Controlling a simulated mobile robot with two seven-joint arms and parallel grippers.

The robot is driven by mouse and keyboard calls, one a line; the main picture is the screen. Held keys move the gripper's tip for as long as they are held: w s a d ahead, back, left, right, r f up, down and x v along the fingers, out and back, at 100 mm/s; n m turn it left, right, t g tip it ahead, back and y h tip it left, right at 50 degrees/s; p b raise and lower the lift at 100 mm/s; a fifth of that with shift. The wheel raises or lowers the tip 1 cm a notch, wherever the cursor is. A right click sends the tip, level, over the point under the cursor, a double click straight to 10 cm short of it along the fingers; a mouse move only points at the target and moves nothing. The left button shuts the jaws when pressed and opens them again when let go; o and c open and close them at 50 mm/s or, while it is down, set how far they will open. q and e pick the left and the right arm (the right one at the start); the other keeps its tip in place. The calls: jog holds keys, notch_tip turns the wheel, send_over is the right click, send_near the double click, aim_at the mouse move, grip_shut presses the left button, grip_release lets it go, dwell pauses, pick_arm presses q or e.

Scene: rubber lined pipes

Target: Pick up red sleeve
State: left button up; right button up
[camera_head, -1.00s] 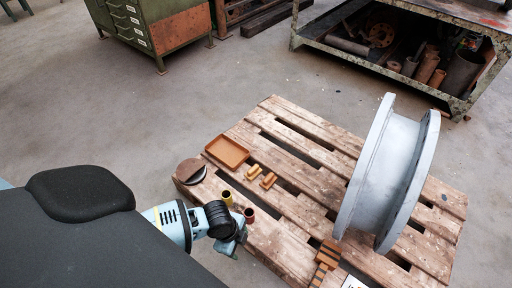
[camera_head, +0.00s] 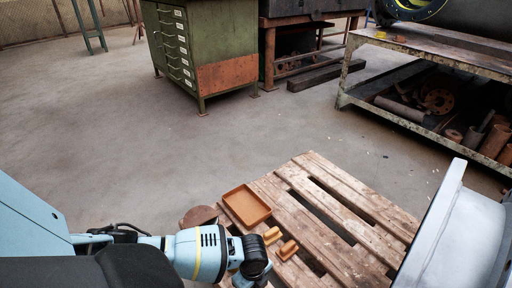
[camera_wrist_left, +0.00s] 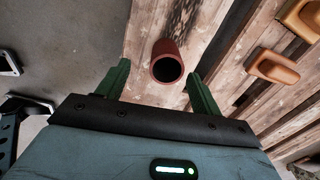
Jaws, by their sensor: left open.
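The red sleeve (camera_wrist_left: 167,62) is a short hollow tube standing on the wooden pallet, its dark open end facing the left wrist camera. My left gripper (camera_wrist_left: 159,71) is open, with one green finger on each side of the sleeve in that view. Gaps show between the sleeve and both fingers; how far the fingertips are above it is hard to tell. In the head view the sleeve is hidden behind my left arm, and the left fingers are out of sight. My right gripper is not in view.
Two orange-brown blocks (camera_head: 272,236) lie beside the sleeve's place and show in the wrist view (camera_wrist_left: 272,67). A large grey flanged spool (camera_head: 465,235) stands at the right.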

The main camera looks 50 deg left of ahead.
pick_arm(q)
jog(key=shift+f, duration=0.5)
jog(key=shift+w+f+b, duration=0.2)
jog(key=shift+f+b, duration=0.75)
jog(key=shift+f, duration=0.35)
jog(key=shift+w+f+b, duration=0.2)
jog(key=shift+f+b, duration=0.75)
jog(key=shift+f, duration=0.3)
jog(key=shift+c, duration=0.4)
jog(key=shift+r, duration=0.1)
jog(key=c, duration=1.1)
